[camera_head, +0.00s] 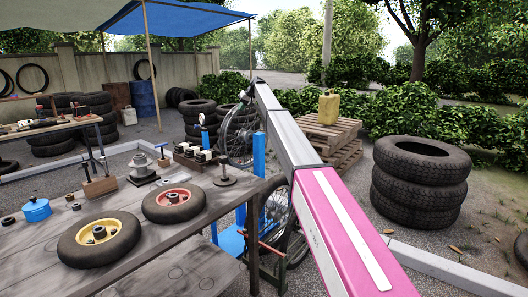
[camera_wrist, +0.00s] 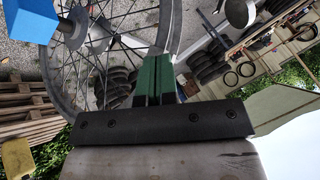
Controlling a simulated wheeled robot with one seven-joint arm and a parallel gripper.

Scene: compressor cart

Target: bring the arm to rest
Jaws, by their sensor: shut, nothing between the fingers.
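My arm (camera_head: 335,220), pink and grey, reaches from the lower right of the head view up and away to a bend near the middle. My gripper (camera_wrist: 154,78) shows in the wrist view as two green fingers side by side, closed together with nothing between them. In that view a spoked bicycle wheel (camera_wrist: 62,90) lies behind the fingers; whether they touch it I cannot tell. In the head view the gripper itself cannot be made out.
A workbench (camera_head: 150,228) on the left carries a yellow-hubbed wheel (camera_head: 98,240) and a red-hubbed wheel (camera_head: 174,202). A blue post (camera_head: 259,155) and bicycle wheel (camera_head: 240,135) stand behind my arm. Stacked tyres (camera_head: 420,185) and pallets (camera_head: 325,135) stand right. Gravel between is open.

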